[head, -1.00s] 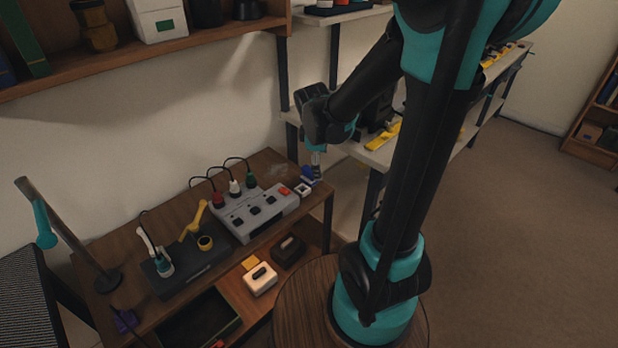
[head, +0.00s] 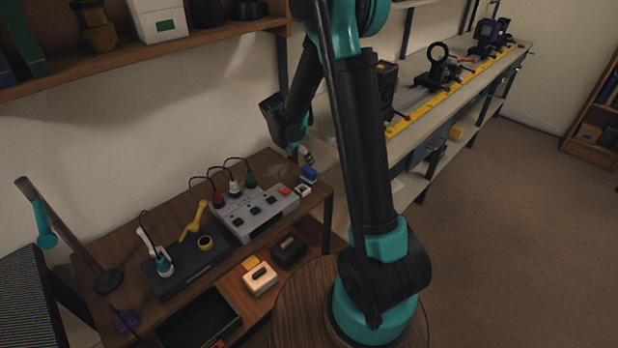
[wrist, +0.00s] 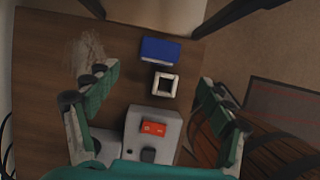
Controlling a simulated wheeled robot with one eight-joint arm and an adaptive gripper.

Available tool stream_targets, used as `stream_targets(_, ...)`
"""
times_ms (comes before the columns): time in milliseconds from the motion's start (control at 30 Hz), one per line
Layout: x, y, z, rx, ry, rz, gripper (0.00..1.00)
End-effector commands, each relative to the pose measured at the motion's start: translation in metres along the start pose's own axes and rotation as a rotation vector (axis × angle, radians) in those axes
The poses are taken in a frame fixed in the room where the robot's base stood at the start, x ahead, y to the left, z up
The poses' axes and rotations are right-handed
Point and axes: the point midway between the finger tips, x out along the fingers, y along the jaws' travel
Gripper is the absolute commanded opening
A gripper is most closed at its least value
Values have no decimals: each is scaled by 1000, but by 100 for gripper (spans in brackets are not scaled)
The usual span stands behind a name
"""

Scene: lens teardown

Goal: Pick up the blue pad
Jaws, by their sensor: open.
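The blue pad (head: 309,174) is a small blue block near the right back corner of the wooden desk. In the wrist view the blue pad (wrist: 160,50) lies flat beyond the fingertips, next to a white square frame. My gripper (head: 302,153) hangs above and a little left of the pad in the head view. In the wrist view my gripper (wrist: 155,82) is wide open and empty, its green-padded fingers to either side of the white frame. The pad is apart from both fingers.
The white square frame (wrist: 164,85) sits between the pad and the grey box (head: 255,212), which has a red switch (wrist: 153,128). The wooden desk (wrist: 60,50) has a pale scuffed patch on its left. A shelf unit (head: 420,125) stands right of the desk.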

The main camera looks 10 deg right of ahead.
Motion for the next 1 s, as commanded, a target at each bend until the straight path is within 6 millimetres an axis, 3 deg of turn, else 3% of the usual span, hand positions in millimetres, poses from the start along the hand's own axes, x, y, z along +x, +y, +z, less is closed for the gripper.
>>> stream_targets(200, 37, 0, 0, 2, 0, 0, 81)
stream_targets(533, 58, 0, 2, 2, 1, 0, 81)
stream_targets(800, 93, 1, 8, 3, 0, 0, 81)
stream_targets(1000, 104, 1, 8, 3, 0, 1, 81)
